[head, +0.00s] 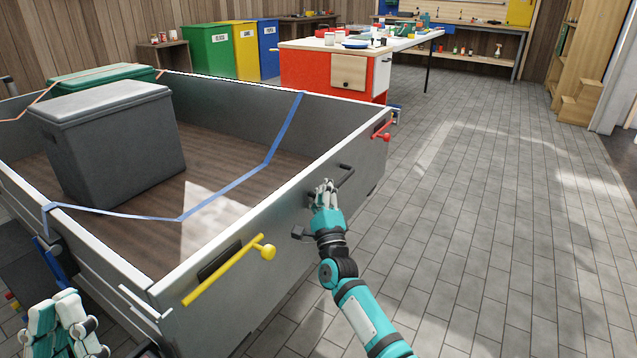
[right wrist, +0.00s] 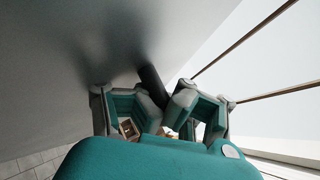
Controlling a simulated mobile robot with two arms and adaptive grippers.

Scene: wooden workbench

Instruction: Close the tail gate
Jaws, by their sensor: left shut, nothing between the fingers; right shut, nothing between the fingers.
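The tail gate (head: 290,245) is the grey end panel of a trailer. It stands upright, its top edge about level with the side walls; I cannot tell if it is latched. It carries a yellow lever (head: 222,272) at its near end, a red lever (head: 382,133) at its far end and a black handle (head: 346,176) between them. My right gripper (head: 325,190) is shut and empty, against or just in front of the gate beside the handle. In the right wrist view, its fingers (right wrist: 168,125) are close to a dark bar and the grey panel. My left gripper (head: 56,302) is shut and empty at lower left, beside the trailer.
A grey lidded box (head: 120,145) stands inside the trailer, with a green box (head: 100,77) behind it. A blue strap (head: 225,190) runs across the bed. A red cabinet (head: 310,72) stands beyond. The tiled floor (head: 490,190) to the right is clear.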

